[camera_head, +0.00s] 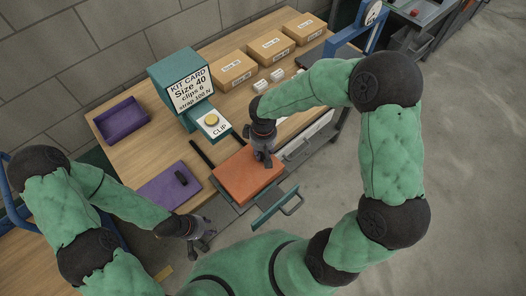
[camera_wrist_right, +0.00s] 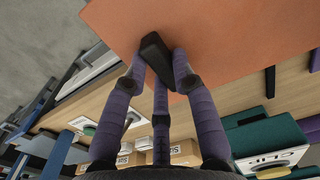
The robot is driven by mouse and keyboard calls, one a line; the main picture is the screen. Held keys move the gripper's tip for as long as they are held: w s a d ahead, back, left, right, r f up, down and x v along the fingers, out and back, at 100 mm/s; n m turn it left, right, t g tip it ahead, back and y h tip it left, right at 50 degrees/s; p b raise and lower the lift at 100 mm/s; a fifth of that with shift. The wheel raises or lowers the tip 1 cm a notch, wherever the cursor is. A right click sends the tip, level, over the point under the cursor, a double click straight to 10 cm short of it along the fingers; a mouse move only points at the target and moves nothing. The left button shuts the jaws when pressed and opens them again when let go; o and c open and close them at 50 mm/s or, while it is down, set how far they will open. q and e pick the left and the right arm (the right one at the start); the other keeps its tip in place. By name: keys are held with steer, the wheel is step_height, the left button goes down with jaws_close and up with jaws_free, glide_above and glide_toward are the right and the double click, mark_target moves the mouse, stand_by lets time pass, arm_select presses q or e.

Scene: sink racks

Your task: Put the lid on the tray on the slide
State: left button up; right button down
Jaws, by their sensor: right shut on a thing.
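An orange lid (camera_head: 240,182) lies flat or nearly flat over the slide at the table's front edge. My right gripper (camera_head: 264,160) is above it. In the right wrist view its purple fingers (camera_wrist_right: 160,70) are shut on the lid's black handle (camera_wrist_right: 155,52), with the orange lid (camera_wrist_right: 225,35) filling the upper part. The slide's metal frame (camera_head: 237,215) shows around the lid. Any tray under the lid is hidden, and I cannot tell whether the lid touches it. My left gripper (camera_head: 204,241) is empty, its fingers apart, in front of the table.
A purple lid (camera_head: 160,194) with a black handle lies left of the slide. A purple tray (camera_head: 121,120) is at the back left. A teal kit-card box (camera_head: 181,75) and a CLIP button (camera_head: 212,121) stand behind. Cardboard boxes (camera_head: 270,44) line the back. A teal handle (camera_head: 275,209) juts forward.

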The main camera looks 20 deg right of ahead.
steer(key=c, duration=0.9)
jaws_free()
steer(key=shift+c, duration=0.2)
step_height(320, 180, up, 12)
steer(key=shift+r, duration=0.15)
